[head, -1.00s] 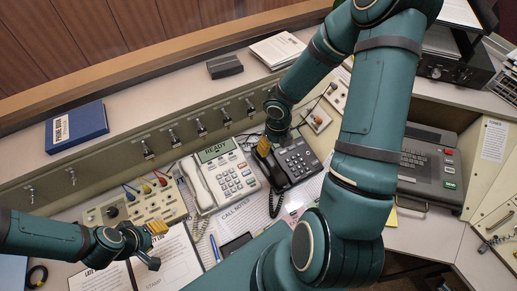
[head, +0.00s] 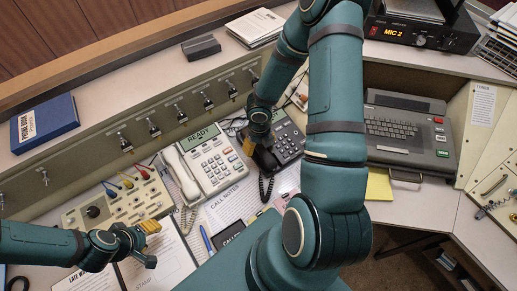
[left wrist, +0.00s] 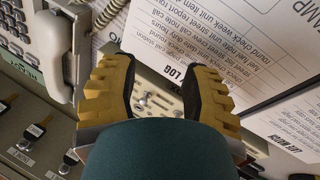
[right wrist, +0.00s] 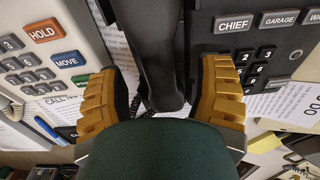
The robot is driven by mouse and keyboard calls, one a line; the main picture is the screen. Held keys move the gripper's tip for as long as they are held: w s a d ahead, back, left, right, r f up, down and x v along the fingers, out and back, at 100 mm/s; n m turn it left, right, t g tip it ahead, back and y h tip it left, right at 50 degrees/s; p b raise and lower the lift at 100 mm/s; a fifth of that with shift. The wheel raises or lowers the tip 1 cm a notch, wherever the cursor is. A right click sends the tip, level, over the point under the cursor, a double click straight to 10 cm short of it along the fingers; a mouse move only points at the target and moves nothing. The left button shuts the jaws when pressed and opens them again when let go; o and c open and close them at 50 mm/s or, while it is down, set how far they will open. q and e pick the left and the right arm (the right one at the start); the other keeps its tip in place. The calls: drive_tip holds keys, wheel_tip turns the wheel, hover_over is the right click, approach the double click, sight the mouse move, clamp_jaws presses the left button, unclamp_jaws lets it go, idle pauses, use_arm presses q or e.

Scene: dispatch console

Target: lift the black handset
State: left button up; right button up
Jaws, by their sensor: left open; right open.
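The black handset (head: 264,158) lies along the left side of the black desk phone (head: 288,141). In the right wrist view the handset (right wrist: 156,48) runs between the two yellow fingers, with a gap visible on each side near the tips. My right gripper (head: 252,143) is open over the handset and partly hides it in the head view. My left gripper (head: 146,242) is open and empty above the log papers at the lower left. The left wrist view shows its spread fingers (left wrist: 162,85) with paper and console beyond.
A white phone (head: 208,163) with its own handset stands just left of the black phone. A panel with knobs and cables (head: 118,205) is further left. A grey keyboard terminal (head: 408,132) is at the right. A call notes sheet (head: 235,208) lies in front.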

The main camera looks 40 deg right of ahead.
use_arm(q)
drive_tip(key=shift+s+f+b, duration=0.15)
drive_tip(key=shift+f+b, duration=0.15)
drive_tip(key=shift+f, duration=0.2)
use_arm(e)
drive_tip(key=shift+f, duration=0.95)
clamp_jaws()
wheel_tip(320, 180, up, 11)
drive_tip(key=p, duration=0.5)
drive_tip(key=shift+f, duration=0.2)
wheel_tip(320, 180, up, 5)
drive_tip(key=p, duration=0.5)
hover_over(260, 145)
use_arm(q)
wheel_tip(260, 145, up, 11)
drive_tip(key=shift+f, duration=0.2)
use_arm(e)
drive_tip(key=shift+a+f, duration=0.15)
drive_tip(key=shift+f, duration=0.05)
